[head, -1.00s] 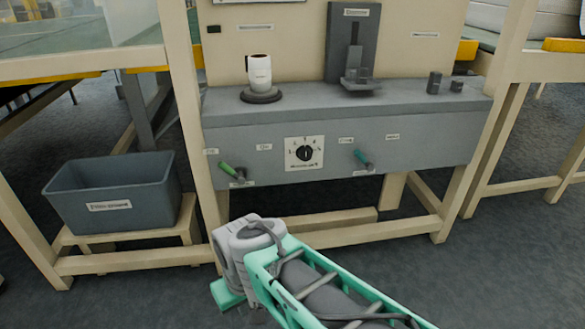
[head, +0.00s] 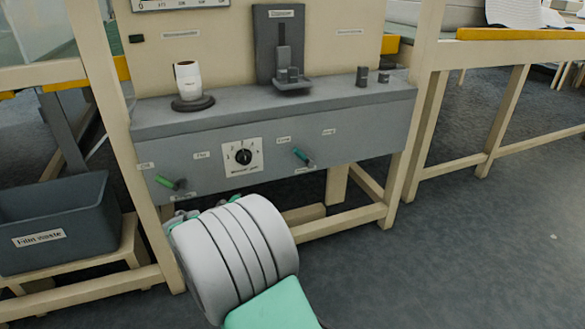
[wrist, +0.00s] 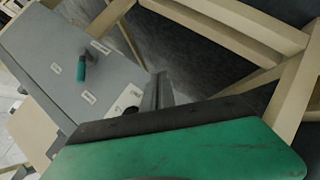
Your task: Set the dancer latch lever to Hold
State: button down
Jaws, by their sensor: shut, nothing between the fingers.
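The grey front panel (head: 355,140) has two levers. The left one, with a bright green handle (head: 166,182), points up-left from its pivot. The right one, with a teal handle (head: 302,155), also points up-left; a teal lever, seemingly this one, shows in the wrist view (wrist: 82,68). The small labels around them are too blurred to read, so I cannot tell which is the dancer latch. My gripper (wrist: 160,90) is shut and empty, apart from the teal lever in the wrist view. In the head view my arm mostly hides it, below the panel near the left lever.
A dial (head: 243,156) sits between the levers. On the ledge stand a white cup-like roll (head: 188,82) on a dark base, a dark upright unit (head: 265,45) and small dark knobs (head: 362,77). A film waste bin (head: 60,215) is at left. Beige frame legs (head: 390,180) flank the panel.

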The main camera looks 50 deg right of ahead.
aim_at(302, 156)
jog(key=s+d+n+t+h, duration=0.3)
jog(key=d+n+h, duration=0.1)
jog(key=n, duration=0.3)
jog(key=s+d+f+n+t+h, duration=0.1)
jog(key=s+d+n+t+h, duration=0.2)
jog(key=d+n, duration=0.4)
jog(key=shift+d+f+n+h+b, duration=0.25)
jog(key=shift+n+h+b, duration=0.15)
jog(key=shift+h, duration=0.3)
jog(key=shift+r, duration=0.1)
jog(key=p+x, duration=0.1)
jog(key=x, duration=0.3)
jog(key=s+r+p+x, duration=0.1)
jog(key=x, duration=0.3)
jog(key=s+p+x, duration=0.1)
jog(key=x, duration=0.3)
jog(key=shift+w+d+r, duration=0.1)
jog(key=shift+d+r, duration=0.35)
jog(key=shift+d, duration=0.2)
jog(key=shift+a, duration=0.1)
